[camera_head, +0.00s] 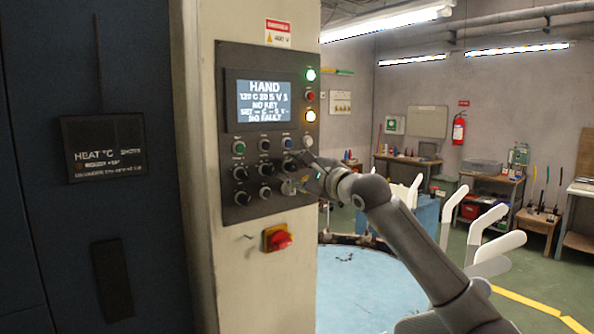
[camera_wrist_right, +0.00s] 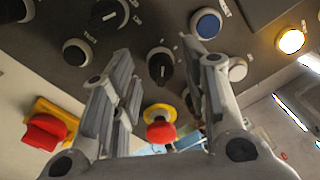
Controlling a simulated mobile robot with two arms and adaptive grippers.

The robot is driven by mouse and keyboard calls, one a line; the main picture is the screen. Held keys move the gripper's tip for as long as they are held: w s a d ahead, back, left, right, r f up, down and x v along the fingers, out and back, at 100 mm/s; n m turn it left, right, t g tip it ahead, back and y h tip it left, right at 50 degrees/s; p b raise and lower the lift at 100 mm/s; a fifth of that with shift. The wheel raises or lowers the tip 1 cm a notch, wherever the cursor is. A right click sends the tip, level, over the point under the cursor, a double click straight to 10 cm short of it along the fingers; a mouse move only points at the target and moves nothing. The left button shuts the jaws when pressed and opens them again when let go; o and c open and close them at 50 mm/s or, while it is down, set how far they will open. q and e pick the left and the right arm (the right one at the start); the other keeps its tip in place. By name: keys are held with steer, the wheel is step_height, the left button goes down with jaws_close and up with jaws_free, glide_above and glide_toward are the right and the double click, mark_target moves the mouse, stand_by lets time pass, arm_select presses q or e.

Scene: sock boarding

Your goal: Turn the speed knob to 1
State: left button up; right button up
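The control panel (camera_head: 228,120) is on the cream column, with several black knobs in its lower half. My right gripper (camera_head: 304,174) is at the panel's lower right and covers part of the knobs there. In the right wrist view my right gripper (camera_wrist_right: 158,85) is open, with a black knob (camera_wrist_right: 160,66) with a white pointer line seen between its fingers. I cannot tell whether the fingers touch it. The knob labels are too small to read, so I cannot tell which is the speed knob. My left gripper is out of view.
A red switch on a yellow plate (camera_head: 278,238) sits below the panel. A red mushroom button (camera_wrist_right: 160,132) is near the fingers in the wrist view. A blue button (camera_wrist_right: 206,23) and a white button (camera_wrist_right: 237,69) lie beside the right finger. A round blue table (camera_head: 350,290) stands below.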

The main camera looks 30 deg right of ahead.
steer(key=s, duration=1.2)
steer(key=shift+d+f, duration=0.2)
steer(key=shift+d, duration=0.1)
stand_by(0.8)
